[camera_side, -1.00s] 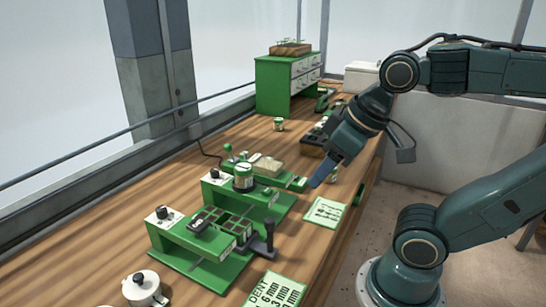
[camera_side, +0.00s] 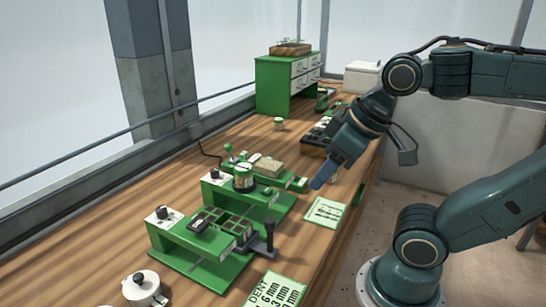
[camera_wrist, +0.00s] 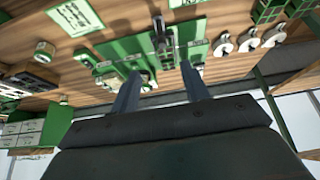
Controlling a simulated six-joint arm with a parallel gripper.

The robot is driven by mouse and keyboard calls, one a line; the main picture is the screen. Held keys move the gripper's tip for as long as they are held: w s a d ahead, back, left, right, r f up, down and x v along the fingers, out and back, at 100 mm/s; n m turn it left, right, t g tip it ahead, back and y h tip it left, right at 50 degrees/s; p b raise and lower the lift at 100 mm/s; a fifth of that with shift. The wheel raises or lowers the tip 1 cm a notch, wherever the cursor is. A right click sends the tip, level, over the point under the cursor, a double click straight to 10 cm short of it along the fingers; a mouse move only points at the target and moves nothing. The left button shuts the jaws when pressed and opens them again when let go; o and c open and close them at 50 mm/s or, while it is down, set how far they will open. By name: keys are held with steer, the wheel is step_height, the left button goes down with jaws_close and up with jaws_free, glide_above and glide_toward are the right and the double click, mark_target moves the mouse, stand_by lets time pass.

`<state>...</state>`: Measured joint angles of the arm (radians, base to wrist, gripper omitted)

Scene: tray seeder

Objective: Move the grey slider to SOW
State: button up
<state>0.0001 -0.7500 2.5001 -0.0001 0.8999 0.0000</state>
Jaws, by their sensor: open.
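The green seeding machines stand in a row on the wooden bench. The front one (camera_side: 190,245) has a black dial, a celled tray and a dark upright handle (camera_side: 268,235) at its right end. The middle one (camera_side: 222,190) carries a jar (camera_side: 244,177). I cannot make out for certain which part is the grey slider, and no SOW marking is readable. My gripper (camera_side: 318,185) is above the bench's right side, right of the machines and touching nothing. In the wrist view its two fingers (camera_wrist: 160,69) are apart and empty, with green machine parts beyond them.
A label card (camera_side: 325,212) lies below my gripper, with another (camera_side: 275,290) at the front edge. A white lidded pot (camera_side: 145,288) stands front left. A dark tray (camera_side: 315,142) and a green drawer cabinet (camera_side: 280,85) are farther back. A beige-filled tray (camera_side: 268,165) sits behind the jar.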

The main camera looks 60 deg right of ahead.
steer(key=shift+w, duration=0.15)
steer(key=c, duration=1)
steer(key=w+n, duration=0.1)
steer(key=n+g, duration=0.1)
steer(key=n, duration=0.1)
steer(key=shift+w+a+f, duration=0.1)
steer(key=shift+w+a, duration=0.1)
steer(key=shift+w, duration=0.15)
jaws_close()
steer(key=w+a+f+n+g+h, duration=0.4)
steer(key=w+a+n, duration=0.4)
steer(key=n, duration=0.8)
steer(key=a+f, duration=0.1)
steer(key=a, duration=0.1)
steer(key=shift+a+n, duration=0.3)
steer(key=shift+n, duration=0.1)
